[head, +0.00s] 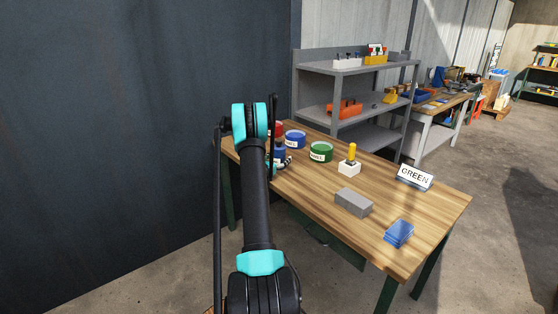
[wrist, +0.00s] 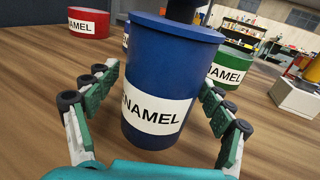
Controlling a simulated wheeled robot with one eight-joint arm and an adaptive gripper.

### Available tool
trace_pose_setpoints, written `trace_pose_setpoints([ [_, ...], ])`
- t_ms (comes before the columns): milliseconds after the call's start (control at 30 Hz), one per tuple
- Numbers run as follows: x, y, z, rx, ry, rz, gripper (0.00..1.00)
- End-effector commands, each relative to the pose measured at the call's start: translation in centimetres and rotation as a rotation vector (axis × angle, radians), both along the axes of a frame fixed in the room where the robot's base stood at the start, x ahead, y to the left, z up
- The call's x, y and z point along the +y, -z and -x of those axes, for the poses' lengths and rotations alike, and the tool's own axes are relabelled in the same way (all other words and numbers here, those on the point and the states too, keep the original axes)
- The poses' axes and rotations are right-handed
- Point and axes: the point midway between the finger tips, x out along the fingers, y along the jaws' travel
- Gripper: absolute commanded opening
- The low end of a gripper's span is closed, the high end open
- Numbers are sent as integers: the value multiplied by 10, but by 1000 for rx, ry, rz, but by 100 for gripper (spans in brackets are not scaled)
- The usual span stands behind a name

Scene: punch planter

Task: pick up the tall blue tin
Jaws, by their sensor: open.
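The tall blue tin (wrist: 158,65) stands upright on the wooden table in the middle of the wrist view, with a white ENAMEL label on its front. In the head view its blue side (head: 279,155) shows only in part behind my arm. My gripper (wrist: 158,88) is open, with one green-padded finger on each side of the tin. Small gaps seem to show between the pads and the tin, though I cannot tell whether either touches. In the head view my gripper (head: 285,164) is mostly hidden by my arm.
A red tin (wrist: 75,22), a green tin (wrist: 229,66) and a short blue tin (head: 295,139) stand nearby. A white block with a yellow-topped piece (head: 349,166), grey block (head: 353,202), blue stack (head: 399,234) and GREEN sign (head: 415,177) are farther right. A dark wall (head: 120,130) is left.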

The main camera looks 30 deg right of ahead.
Motion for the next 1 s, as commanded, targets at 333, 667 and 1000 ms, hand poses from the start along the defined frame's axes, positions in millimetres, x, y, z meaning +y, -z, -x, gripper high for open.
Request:
trace_pose_setpoints([
  [333, 0, 0, 0, 0, 0, 0, 56],
  [667, 0, 0, 0, 0, 0, 0, 14],
  [1000, 0, -3, 0, 0, 0, 0, 13],
])
